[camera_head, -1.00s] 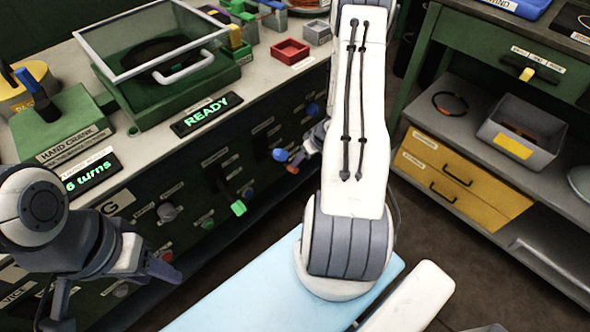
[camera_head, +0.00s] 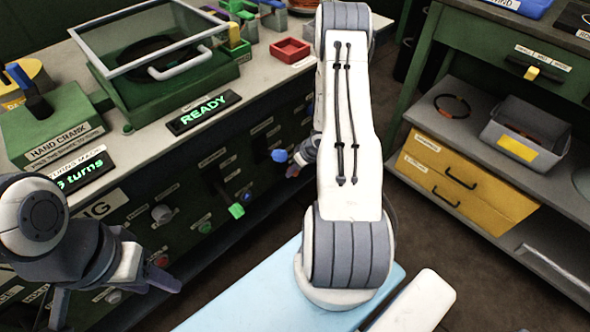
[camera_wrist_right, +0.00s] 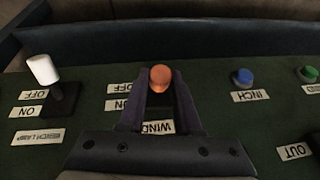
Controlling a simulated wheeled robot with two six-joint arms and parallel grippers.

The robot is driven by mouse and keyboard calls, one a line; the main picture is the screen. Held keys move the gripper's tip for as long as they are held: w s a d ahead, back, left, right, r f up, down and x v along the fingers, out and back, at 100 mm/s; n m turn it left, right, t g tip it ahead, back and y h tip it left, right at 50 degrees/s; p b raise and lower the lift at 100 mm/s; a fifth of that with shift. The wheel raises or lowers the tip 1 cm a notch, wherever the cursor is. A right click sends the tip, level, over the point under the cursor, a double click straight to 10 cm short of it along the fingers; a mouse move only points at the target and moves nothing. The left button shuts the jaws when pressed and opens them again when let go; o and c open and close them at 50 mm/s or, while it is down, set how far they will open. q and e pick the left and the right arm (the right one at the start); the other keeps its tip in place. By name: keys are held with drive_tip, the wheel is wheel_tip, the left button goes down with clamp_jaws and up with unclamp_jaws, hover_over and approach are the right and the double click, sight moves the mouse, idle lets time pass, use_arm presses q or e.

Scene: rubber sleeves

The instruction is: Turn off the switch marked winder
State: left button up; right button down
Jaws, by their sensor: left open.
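The winder switch has an orange knob (camera_wrist_right: 159,77), seen in the right wrist view above a partly covered label that reads "WIND", upside down. Labels OFF and ON lie to its left, and the knob is level with about the OFF label. My right gripper (camera_wrist_right: 161,86) has one finger on each side of the knob, close against it, and looks shut on it. In the head view my right gripper (camera_head: 301,160) is at the panel front, partly hidden by my arm. My left gripper (camera_head: 117,296) is open and empty in front of the panel's lower left.
In the right wrist view, a white-knobbed bench lamp switch (camera_wrist_right: 43,70) stands left and a blue INCH button (camera_wrist_right: 242,76) right. A yellow drawer unit (camera_head: 465,182) stands right.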

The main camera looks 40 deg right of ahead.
drive_tip(key=shift+s+f+t+b, duration=0.1)
drive_tip(key=shift+f+t+b, duration=0.3)
drive_tip(key=shift+b, duration=0.3)
drive_tip(key=f+t+b, duration=0.1)
drive_tip(key=b, duration=0.1)
drive_tip(key=t+b, duration=0.2)
drive_tip(key=shift+s+d+f+b, duration=0.1)
drive_tip(key=shift+s+f+b, duration=0.25)
drive_tip(key=shift+f, duration=0.05)
drive_tip(key=shift+f+t+y+b, duration=0.2)
drive_tip(key=shift+f+t+b, duration=0.2)
drive_tip(key=shift+t+b, duration=0.65)
drive_tip(key=shift+f+t+y+b, duration=0.2)
drive_tip(key=shift+f+t+b, duration=0.2)
drive_tip(key=shift+t+b, duration=0.6)
drive_tip(key=shift+w, duration=0.1)
drive_tip(key=c, duration=0.6)
unclamp_jaws()
